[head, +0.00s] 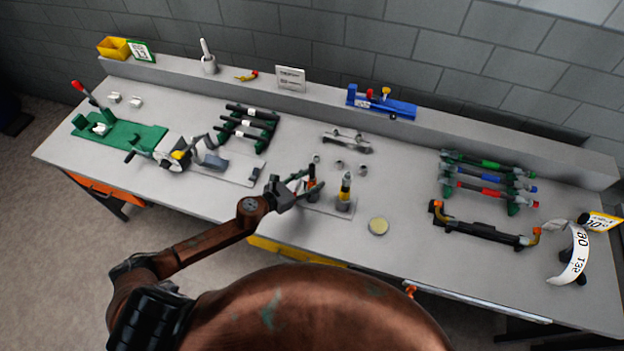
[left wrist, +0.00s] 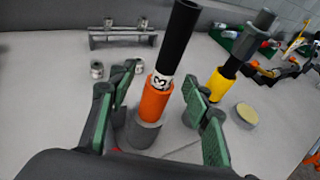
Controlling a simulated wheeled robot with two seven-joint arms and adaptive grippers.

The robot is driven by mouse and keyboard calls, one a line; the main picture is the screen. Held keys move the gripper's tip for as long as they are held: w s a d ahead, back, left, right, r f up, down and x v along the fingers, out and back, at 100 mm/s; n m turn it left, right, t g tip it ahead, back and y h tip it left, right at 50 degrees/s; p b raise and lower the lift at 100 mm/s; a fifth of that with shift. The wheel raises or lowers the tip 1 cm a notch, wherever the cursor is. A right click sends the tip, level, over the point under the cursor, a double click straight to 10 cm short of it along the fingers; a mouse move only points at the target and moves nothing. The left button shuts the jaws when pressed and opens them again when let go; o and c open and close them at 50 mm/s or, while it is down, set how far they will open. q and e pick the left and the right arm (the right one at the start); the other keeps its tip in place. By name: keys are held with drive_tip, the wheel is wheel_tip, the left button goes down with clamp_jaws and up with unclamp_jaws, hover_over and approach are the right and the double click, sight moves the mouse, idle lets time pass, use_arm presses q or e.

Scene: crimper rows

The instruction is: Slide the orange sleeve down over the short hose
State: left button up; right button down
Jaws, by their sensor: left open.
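The orange sleeve (left wrist: 155,98) is around the lower part of an upright black hose (left wrist: 181,38), just below a white label with dark marks. A round grey holder (left wrist: 143,134) is under the sleeve; I cannot tell if they touch. My left gripper (left wrist: 155,115) is open, with green-padded fingers on either side of the sleeve and gaps showing. In the head view this gripper (head: 308,184) is at the left end of a small grey plate, and its fingers partly hide the hose and sleeve. My right gripper is not in view.
Just right stands a yellow sleeve (head: 343,195) on another upright dark hose, with a grey top. A round yellowish disc (head: 378,226) lies beyond it. Small metal rings (head: 339,165) and a metal rack (head: 346,143) are behind.

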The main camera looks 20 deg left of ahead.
use_arm(q)
drive_tip(key=v, duration=1.1)
drive_tip(key=shift+s, duration=0.2)
drive_tip(key=shift+a+r, duration=0.1)
